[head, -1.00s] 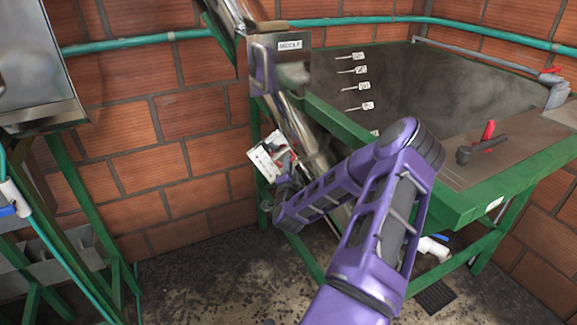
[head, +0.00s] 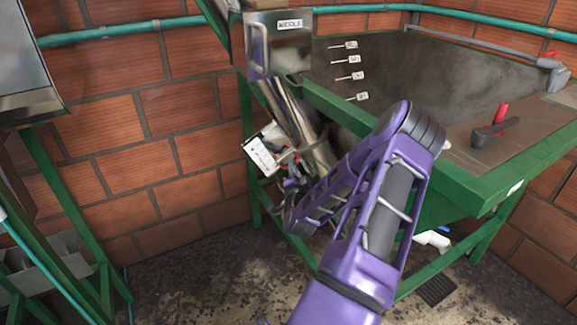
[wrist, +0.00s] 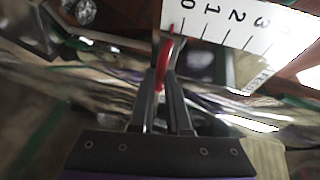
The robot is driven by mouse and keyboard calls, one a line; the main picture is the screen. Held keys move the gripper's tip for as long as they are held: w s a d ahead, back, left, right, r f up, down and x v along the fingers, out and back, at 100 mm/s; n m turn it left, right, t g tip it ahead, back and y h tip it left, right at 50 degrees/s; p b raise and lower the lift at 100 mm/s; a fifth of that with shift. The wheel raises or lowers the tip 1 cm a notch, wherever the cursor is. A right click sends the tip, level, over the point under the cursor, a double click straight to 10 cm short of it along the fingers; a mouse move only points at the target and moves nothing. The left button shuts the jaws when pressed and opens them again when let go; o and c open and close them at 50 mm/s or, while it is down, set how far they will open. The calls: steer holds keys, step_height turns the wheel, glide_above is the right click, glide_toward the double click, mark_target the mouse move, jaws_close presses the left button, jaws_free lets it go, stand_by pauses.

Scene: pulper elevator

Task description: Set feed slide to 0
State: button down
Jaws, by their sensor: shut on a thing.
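The feed slide's red handle (wrist: 165,62) stands between my gripper's two fingers in the wrist view. My gripper (wrist: 162,85) is shut on it. A white scale plate (wrist: 225,28) with black numerals from 0 upward lies just beyond. The red piece's thin upper end is beside the 0 tick, slightly to its left, away from the 1. In the head view the scale plate (head: 265,152) shows tilted beside the metal chute, above my gripper (head: 289,185), which is small and partly hidden there.
A green-framed tank (head: 450,75) with several tagged pins and a red-handled lever (head: 497,122) stands at the right. A metal box labelled MIDDLE (head: 277,45) is above the chute. Green legs (head: 70,215) stand at the left. The brick wall (head: 140,130) is behind.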

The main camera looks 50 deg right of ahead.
steer(key=shift+s+d+f, duration=0.1)
steer(key=shift+f, duration=0.1)
steer(key=c, duration=0.9)
jaws_free()
steer(key=v, duration=1.7)
steer(key=shift+s+r, duration=0.1)
steer(key=shift+s, duration=0.05)
